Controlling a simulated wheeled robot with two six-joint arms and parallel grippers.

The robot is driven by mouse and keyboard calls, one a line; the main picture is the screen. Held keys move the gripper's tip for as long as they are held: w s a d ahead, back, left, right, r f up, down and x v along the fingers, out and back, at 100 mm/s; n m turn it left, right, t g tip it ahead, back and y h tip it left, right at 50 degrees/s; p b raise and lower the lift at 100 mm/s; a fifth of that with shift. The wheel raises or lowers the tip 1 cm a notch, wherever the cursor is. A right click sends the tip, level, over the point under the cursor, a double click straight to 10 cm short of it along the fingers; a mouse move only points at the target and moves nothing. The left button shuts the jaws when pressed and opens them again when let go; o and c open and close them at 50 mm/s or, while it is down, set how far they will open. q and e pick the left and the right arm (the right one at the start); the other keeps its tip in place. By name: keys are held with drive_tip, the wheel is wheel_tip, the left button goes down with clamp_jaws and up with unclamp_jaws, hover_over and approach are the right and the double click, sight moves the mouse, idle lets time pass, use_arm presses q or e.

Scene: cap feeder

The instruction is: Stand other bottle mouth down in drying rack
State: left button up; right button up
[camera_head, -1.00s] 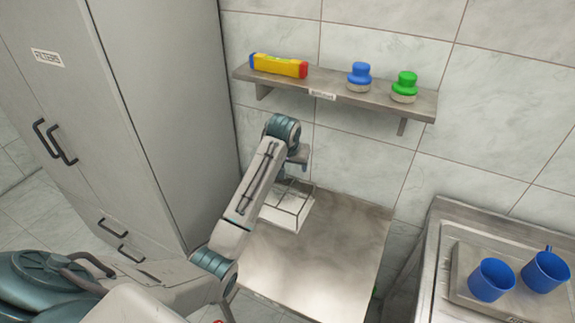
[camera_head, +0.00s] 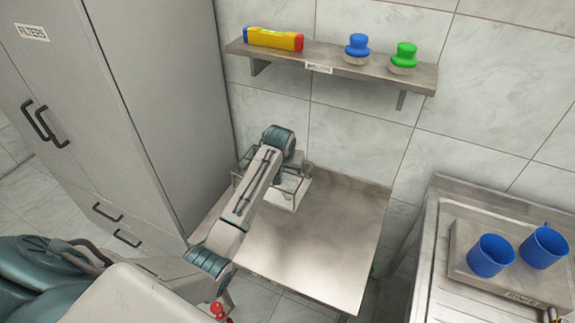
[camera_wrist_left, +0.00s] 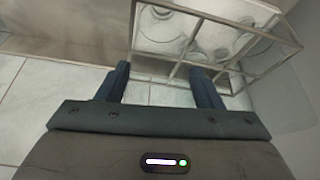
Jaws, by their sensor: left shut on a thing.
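The wire drying rack (camera_head: 303,188) with a pale base stands at the back left of the steel table, partly hidden by my left arm. In the left wrist view, the rack (camera_wrist_left: 262,70) is just beyond the fingers, with pale round shapes inside it. My left gripper (camera_wrist_left: 160,85) is at the rack's near edge; its two dark fingers stand apart, gripping a thing. I take this to be a clear bottle, but its outline and which way its mouth points cannot be made out. In the head view, the wrist hides the fingers. My right gripper is not seen.
The steel table (camera_head: 320,240) is bare in front of the rack. A wall shelf (camera_head: 340,68) above holds a yellow box (camera_head: 273,39), a blue-capped item (camera_head: 357,48) and a green-capped one (camera_head: 403,57). Blue mugs (camera_head: 490,255) stand on the right counter. A cabinet (camera_head: 150,100) is at left.

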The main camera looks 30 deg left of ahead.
use_arm(q)
drive_tip(key=shift+f, duration=0.1)
idle(0.3)
drive_tip(key=shift+f, duration=0.4)
drive_tip(key=o, duration=1)
drive_tip(key=shift+o, duration=0.2)
